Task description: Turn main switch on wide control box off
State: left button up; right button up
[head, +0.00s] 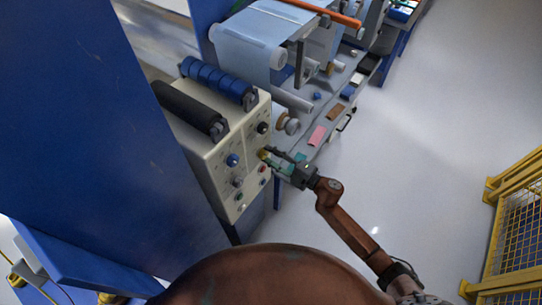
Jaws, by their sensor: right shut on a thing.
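The wide control box (214,172) is a cream box at the left centre, its front face turned to the right and carrying several knobs and buttons. My right gripper (268,157) reaches in from the right to the right-hand part of this face. It is shut on a small yellowish knob (263,154), which looks like the main switch. The fingers partly hide the knob, so its turned position cannot be read. A blue knob (233,160) and a black knob (263,128) sit on the face nearby. My left gripper is not in view.
A black roller (189,106) and a blue roller (216,80) lie above the box. A large blue panel (85,130) stands left of it. Film rollers and a grey bench (345,95) extend behind. Open floor lies right, up to a yellow fence (515,220).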

jog(key=shift+s+f, duration=0.15)
jog(key=o, duration=1.2)
jog(key=shift+c, duration=0.2)
jog(key=v, duration=1.2)
